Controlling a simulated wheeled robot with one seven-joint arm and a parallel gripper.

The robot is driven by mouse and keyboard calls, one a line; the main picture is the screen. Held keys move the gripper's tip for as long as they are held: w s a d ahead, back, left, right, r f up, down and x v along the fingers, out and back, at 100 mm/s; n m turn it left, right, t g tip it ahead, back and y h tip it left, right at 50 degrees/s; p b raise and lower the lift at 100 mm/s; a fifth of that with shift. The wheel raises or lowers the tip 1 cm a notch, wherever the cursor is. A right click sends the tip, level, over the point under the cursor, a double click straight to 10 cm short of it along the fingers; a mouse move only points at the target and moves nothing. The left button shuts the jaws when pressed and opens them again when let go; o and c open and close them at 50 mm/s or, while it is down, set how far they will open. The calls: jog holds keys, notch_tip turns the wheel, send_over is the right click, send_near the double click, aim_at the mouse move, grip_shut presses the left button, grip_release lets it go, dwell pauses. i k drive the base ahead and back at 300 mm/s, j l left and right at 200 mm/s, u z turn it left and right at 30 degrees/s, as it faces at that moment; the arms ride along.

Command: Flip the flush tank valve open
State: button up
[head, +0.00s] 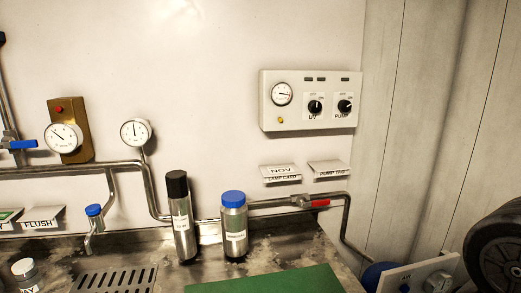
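No label I can read says which one is the flush tank valve. My gripper is not in this view.
A black-capped bottle (183,222) and a blue-capped bottle (234,232) stand on the steel counter. A green mat (278,281) lies in front, with a drain grate (115,279) to its left. A control panel (310,100) and two gauges (65,137) are on the wall.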

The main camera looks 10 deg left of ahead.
aim_at(29, 143)
jog(key=k, duration=0.6)
jog(key=j+u, duration=0.1)
jog(key=u, duration=1.45)
jog(key=i+l+u, duration=0.1)
jog(key=i, duration=0.3)
jog(key=i+l+u, duration=0.15)
jog(key=i, duration=0.3)
jog(key=i+j+u, duration=0.1)
jog(key=i+j, duration=0.45)
